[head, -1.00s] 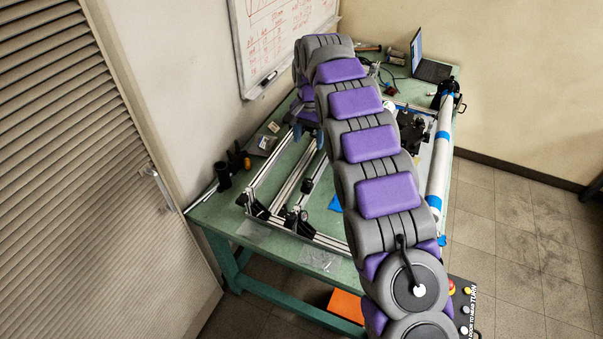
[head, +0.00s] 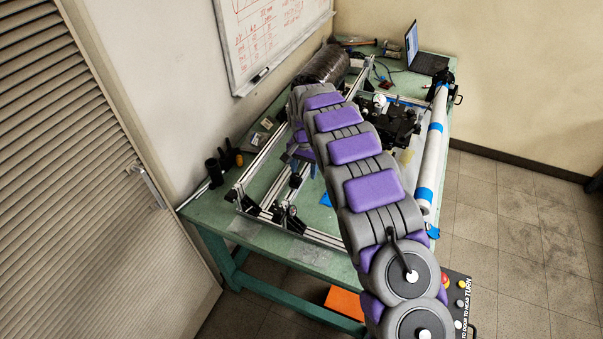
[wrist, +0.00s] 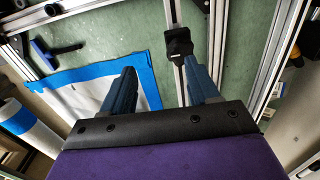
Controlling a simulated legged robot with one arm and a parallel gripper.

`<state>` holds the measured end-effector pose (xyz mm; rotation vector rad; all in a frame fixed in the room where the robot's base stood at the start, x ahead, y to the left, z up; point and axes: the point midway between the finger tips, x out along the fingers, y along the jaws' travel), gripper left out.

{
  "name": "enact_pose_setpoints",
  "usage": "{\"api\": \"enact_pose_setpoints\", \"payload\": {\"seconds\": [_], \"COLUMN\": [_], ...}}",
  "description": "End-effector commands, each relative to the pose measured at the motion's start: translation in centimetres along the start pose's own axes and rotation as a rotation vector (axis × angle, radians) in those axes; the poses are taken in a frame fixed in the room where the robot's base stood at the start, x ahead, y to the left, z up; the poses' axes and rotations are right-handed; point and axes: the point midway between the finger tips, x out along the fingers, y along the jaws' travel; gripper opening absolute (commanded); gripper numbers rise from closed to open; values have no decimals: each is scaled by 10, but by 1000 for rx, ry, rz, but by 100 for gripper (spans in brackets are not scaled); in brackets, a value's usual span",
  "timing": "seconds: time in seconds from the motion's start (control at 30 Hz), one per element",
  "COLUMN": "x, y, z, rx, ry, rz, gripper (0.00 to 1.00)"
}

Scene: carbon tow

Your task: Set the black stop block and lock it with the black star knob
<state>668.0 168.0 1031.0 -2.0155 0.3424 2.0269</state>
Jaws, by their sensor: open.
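In the wrist view a small black block (wrist: 178,44) sits on an aluminium rail, ahead of my gripper (wrist: 160,76). My gripper's two blue fingers are apart with nothing between them; the block lies beyond their tips, nearer the right finger. A small black piece on the middle rail (head: 294,181) in the head view may be the same block. I cannot make out the star knob as a separate part. In the head view my gripper (head: 303,158) is partly hidden by my arm, over the frame.
An aluminium rail frame (head: 262,157) lies on the green table (head: 205,208). A white tube with blue bands (head: 431,150) runs along the right edge. A dark wound roll (head: 322,66) and a laptop (head: 430,58) are at the back. A blue T-shaped tool (wrist: 50,53) lies near a blue-taped sheet (wrist: 90,85).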

Motion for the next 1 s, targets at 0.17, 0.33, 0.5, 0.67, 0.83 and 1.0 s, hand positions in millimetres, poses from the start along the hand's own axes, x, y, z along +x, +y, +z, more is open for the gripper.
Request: {"api": "enact_pose_setpoints", "payload": {"seconds": [0.17,0.33,0.5,0.67,0.83,1.0], "x": [21,28,24,21,21,21], "y": [-17,-19,-10,-4,-5,-7], "z": [7,8,4,2,2,4], "rx": [-8,-10,-8,-6,-5,-6], "ry": [3,-3,-2,-1,1,2], "rz": [12,14,4,-1,1,6], "gripper": [60,60,60,53,36,20]}}
